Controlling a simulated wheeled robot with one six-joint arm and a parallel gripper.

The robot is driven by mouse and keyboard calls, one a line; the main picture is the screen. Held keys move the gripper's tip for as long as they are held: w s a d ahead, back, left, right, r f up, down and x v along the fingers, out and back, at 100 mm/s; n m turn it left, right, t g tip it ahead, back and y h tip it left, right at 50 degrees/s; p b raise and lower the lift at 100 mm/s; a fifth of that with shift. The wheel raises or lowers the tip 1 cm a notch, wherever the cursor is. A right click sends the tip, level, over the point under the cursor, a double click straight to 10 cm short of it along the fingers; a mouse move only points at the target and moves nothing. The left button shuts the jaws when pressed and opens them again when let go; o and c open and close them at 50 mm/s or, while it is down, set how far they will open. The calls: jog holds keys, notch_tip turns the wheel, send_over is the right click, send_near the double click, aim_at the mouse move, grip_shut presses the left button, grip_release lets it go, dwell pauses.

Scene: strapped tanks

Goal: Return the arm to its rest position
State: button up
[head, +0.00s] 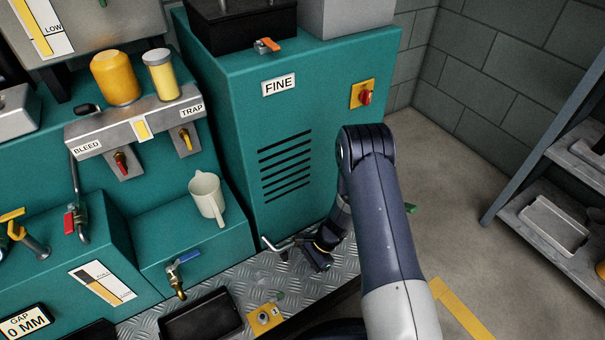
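My arm (385,220) comes up from the bottom right, bends at its dark elbow and reaches down in front of the teal cabinet marked FINE. My gripper (318,262) is at the lower middle, low over the metal tread plate and close to a bent metal handle (272,245). I cannot tell whether the gripper touches this handle. The fingers are dark, small and partly hidden by the wrist, so their opening does not show.
The teal FINE cabinet (300,110) stands behind my arm. A pale jug (207,194) stands on a teal ledge at left, above a blue-handled tap (182,262). A shelf rack (545,225) is at right. Open floor (450,220) lies between cabinet and rack.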

aim_at(278, 296)
jog(key=b+x, duration=0.3)
jog(key=x, duration=0.8)
jog(key=shift+s+f, duration=0.15)
jog(key=shift+f, duration=0.05)
jog(key=shift+r+p, duration=0.5)
jog(key=shift+r, duration=1.1)
